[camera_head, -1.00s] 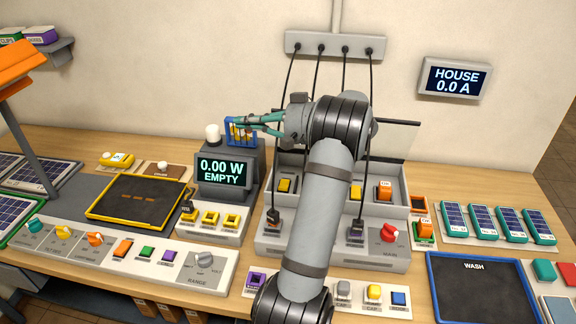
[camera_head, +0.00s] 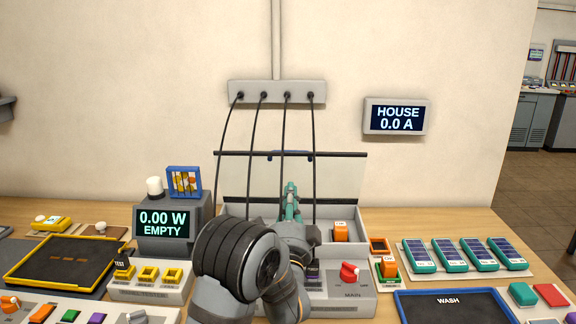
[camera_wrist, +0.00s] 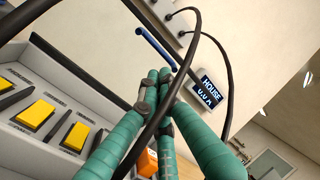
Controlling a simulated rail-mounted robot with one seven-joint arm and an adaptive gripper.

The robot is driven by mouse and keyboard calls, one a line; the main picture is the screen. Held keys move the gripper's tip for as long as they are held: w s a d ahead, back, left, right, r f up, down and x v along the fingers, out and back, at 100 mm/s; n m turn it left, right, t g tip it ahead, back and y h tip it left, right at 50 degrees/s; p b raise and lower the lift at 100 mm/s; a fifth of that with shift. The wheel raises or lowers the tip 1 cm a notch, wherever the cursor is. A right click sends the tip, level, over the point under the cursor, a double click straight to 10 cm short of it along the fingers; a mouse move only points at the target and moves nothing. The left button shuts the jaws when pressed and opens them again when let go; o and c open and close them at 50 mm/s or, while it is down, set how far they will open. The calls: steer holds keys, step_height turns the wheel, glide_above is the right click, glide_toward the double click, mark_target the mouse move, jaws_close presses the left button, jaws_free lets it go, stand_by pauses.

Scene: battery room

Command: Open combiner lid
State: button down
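The combiner (camera_head: 350,297) is a grey box with a red main knob. Its lid (camera_head: 345,178), a pale see-through panel with black edge bars, stands raised behind the box, close to upright. A blue handle (camera_head: 291,155) sits on the lid's top bar and shows as a blue bar in the wrist view (camera_wrist: 155,48). My gripper (camera_head: 291,188) has teal fingers pointing up in front of the lid, below the handle. In the wrist view its fingertips (camera_wrist: 160,76) are together with nothing seen between them, apart from the handle. My arm hides part of the box.
Several black cables hang from a wall bar (camera_head: 277,94) down past the lid; one crosses close over my fingers in the wrist view (camera_wrist: 165,115). A meter (camera_head: 166,222) stands left of the box. A wash tray (camera_head: 452,308) and blue-panelled cells (camera_head: 449,254) lie right.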

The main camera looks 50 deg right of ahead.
mark_target(292, 161)
steer(key=p+x, duration=0.3)
steer(key=x, duration=0.5)
steer(key=shift+a+r, duration=0.1)
steer(key=shift+r, duration=0.05)
steer(key=shift+w+d+p, duration=0.3)
steer(key=shift+d, duration=0.2)
steer(key=shift+r, duration=0.15)
